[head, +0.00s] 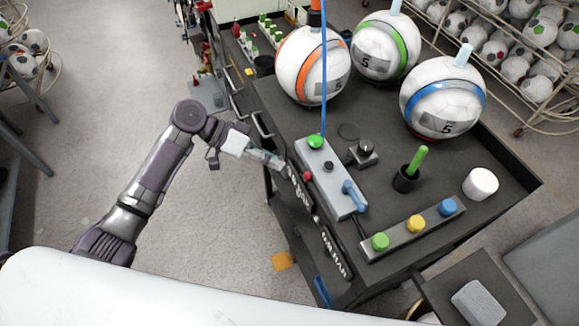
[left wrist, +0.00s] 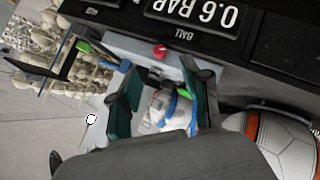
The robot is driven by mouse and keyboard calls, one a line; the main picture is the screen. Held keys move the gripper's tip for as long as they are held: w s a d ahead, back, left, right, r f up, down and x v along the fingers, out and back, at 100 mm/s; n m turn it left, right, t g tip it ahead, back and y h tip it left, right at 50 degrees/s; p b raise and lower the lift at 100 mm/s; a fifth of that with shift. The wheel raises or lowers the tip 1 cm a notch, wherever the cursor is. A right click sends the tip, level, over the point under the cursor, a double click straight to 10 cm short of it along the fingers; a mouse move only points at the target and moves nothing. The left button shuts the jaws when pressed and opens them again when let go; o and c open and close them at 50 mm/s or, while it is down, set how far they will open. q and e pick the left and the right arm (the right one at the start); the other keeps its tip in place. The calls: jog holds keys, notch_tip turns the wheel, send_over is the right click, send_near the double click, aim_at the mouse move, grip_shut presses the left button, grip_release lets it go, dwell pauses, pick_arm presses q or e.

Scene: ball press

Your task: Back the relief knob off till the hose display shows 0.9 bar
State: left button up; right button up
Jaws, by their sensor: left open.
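A small red knob (head: 307,177) sits on the side of the grey press box (head: 335,185); I take it for the relief knob. It also shows in the left wrist view (left wrist: 160,50). My left gripper (head: 277,162) is open and empty, just left of the box. In the left wrist view, the red knob lies beyond the gap between its fingertips (left wrist: 161,73), apart from them. The display labelled BALL (left wrist: 190,14) reads 0.6 BAR. A second display (head: 335,254) sits lower on the cart's edge; I cannot read its figure surely. My right gripper is not in view.
The box also carries a green button (head: 314,141), a black knob (head: 327,166) and a blue lever (head: 354,195). A blue hose (head: 324,70) rises from it. Three balls stand behind on the dark cart (head: 515,180). A strip of coloured knobs (head: 400,238) lies in front.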

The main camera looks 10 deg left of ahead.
pick_arm(q)
jog(key=shift+v, duration=2.05)
jog(key=s+a+f+n+t+y+b, duration=0.1)
jog(key=a+f+n+y+b, duration=0.2)
jog(key=f, duration=1.2)
jog(key=s+a+f+n+t+y+b, duration=0.1)
jog(key=s+a+f+n+y+b, duration=0.2)
jog(key=f, duration=1.3)
jog(key=s+a+f+n+y+b, duration=0.1)
jog(key=s+a+f, duration=0.1)
jog(key=s+f, duration=0.45)
jog(key=s+a+f+n+y, duration=0.1)
jog(key=s+f, duration=0.2)
jog(key=f, duration=0.6)
jog(key=s+f+y+b, duration=0.1)
jog(key=s+f, duration=0.4)
jog(key=s, duration=0.4)
jog(key=s+f+m+g+y+b, duration=0.1)
jog(key=s+f+b, duration=0.1)
jog(key=s+f, duration=0.3)
jog(key=s+d+f+m+y+b, duration=0.1)
jog(key=s+f, duration=0.5)
jog(key=s, duration=0.8)
jog(key=shift+g+b, duration=0.3)
jog(key=shift+b, duration=0.05)
